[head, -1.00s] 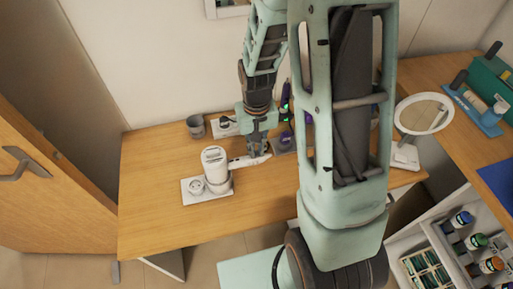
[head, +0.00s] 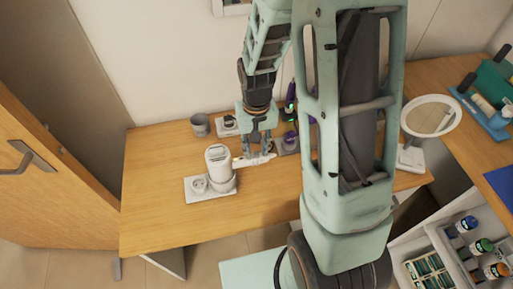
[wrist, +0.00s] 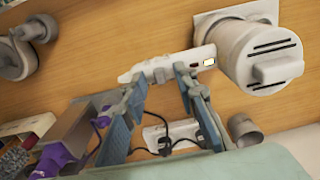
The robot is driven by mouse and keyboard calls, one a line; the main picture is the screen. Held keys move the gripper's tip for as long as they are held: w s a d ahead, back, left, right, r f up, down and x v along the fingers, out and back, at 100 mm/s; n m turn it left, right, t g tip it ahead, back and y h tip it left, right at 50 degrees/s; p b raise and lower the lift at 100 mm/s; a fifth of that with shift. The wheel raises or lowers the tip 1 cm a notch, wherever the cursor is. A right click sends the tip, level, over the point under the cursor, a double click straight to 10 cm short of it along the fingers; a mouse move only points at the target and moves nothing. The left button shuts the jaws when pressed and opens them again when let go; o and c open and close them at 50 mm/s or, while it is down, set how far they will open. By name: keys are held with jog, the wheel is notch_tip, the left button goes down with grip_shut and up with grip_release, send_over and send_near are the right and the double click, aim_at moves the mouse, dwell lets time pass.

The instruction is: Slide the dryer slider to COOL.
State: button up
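The white hair dryer (head: 218,160) stands on a pale base plate (head: 198,197) on the wooden table, with its handle (head: 252,160) pointing right. In the wrist view the dryer's round, slotted body (wrist: 262,52) is at upper right and its handle (wrist: 165,67) runs left. A small dark-red part and a lit pale label (wrist: 209,62) show on the handle near the body; I cannot read the slider's position. My gripper (wrist: 165,88) is open, its two fingers spread apart with the tips at the handle. Contact cannot be told. In the head view my gripper (head: 259,150) is above the handle.
A grey cup (head: 200,125) and a small device (head: 229,123) stand behind the dryer. Purple items (head: 290,138) are just right of my gripper. A round mirror (head: 432,115) stands farther right. The table's front left is clear.

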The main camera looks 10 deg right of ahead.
aim_at(256, 153)
notch_tip(256, 153, up, 12)
dwell(0.6)
dwell(0.4)
